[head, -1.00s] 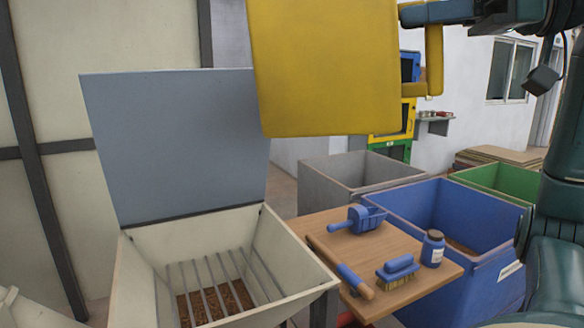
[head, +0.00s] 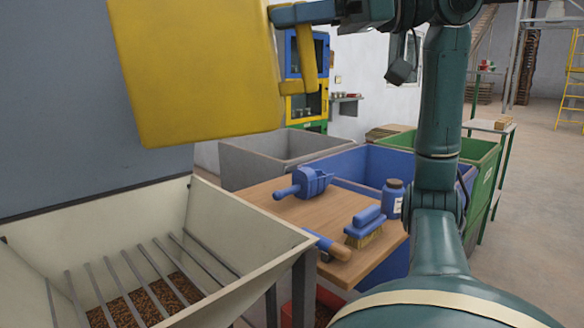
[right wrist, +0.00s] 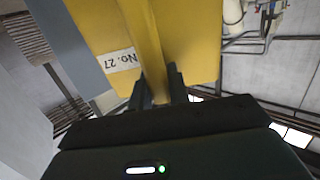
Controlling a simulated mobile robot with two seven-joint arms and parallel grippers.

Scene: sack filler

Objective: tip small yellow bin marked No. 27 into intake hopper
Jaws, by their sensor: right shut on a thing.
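The small yellow bin (head: 195,75) hangs high at the upper left of the head view, slightly tilted. My right gripper (head: 292,14) is shut on the bin's yellow handle. In the right wrist view the fingers of my right gripper (right wrist: 158,88) close on the handle, and a white label on the bin (right wrist: 120,61) reads No. 27. The bin's opening and contents are hidden. The cream intake hopper (head: 245,232) stands below it at the lower left, open, with metal bars over brown granular material. My left gripper is not in view.
The hopper's raised grey lid (head: 60,110) stands behind it. A wooden table (head: 285,225) right of the hopper holds a blue scoop (head: 305,182), brush (head: 365,228) and jar (head: 393,199). Grey (head: 240,165), blue (head: 345,165) and green (head: 480,155) large bins stand behind.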

